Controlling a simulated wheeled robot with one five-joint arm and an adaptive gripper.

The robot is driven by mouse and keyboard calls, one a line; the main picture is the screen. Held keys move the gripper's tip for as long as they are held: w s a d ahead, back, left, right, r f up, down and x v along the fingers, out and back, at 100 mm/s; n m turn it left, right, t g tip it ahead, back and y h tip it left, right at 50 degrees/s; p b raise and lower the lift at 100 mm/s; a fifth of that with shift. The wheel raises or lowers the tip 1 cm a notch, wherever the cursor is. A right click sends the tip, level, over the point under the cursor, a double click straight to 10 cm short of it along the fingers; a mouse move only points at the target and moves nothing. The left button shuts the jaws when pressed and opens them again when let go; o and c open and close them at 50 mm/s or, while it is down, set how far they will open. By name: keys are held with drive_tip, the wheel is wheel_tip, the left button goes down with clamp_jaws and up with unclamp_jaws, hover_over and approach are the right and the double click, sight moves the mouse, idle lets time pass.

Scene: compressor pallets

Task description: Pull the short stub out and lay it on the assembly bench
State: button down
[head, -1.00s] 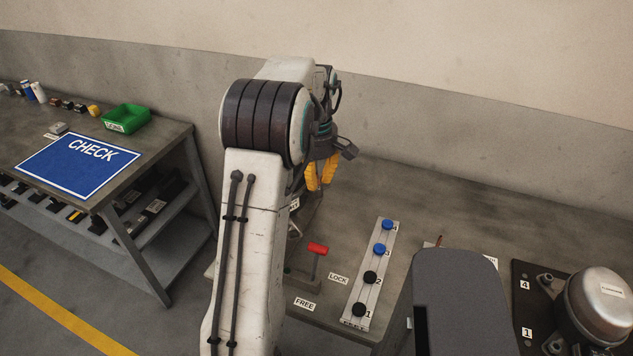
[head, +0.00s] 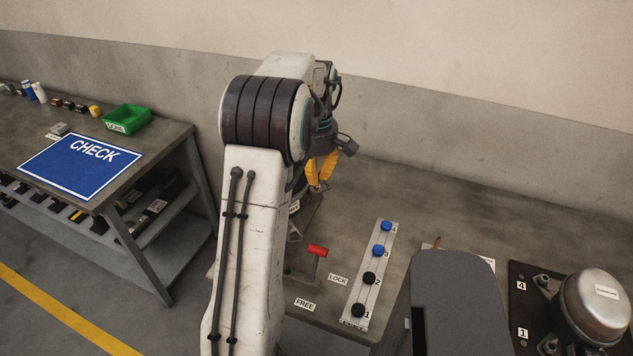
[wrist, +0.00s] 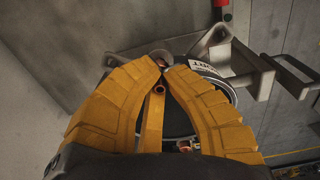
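My gripper (head: 319,186) hangs over the back of the bench beyond my arm, its yellow fingers pointing down. In the wrist view the fingertips (wrist: 162,65) nearly meet, with the small copper end of the short stub (wrist: 162,60) between them. Below is a dark round body (wrist: 178,120) with a white label, partly hidden, ending in "ORT". My fingers hide much of the stub. The assembly bench (head: 430,208) is the grey top under my gripper.
A red-handled lever (head: 317,252) stands by the LOCK and FREE labels. A strip (head: 361,292) with blue and black knobs lies to its right. A silver compressor (head: 597,303) sits at far right. The left table holds a blue CHECK mat (head: 80,168) and a green bin (head: 127,119).

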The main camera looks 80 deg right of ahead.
sight(317, 172)
drive_tip(key=shift+r+p, duration=1.7)
drive_tip(key=shift+r, duration=0.35)
drive_tip(key=shift+f, duration=0.1)
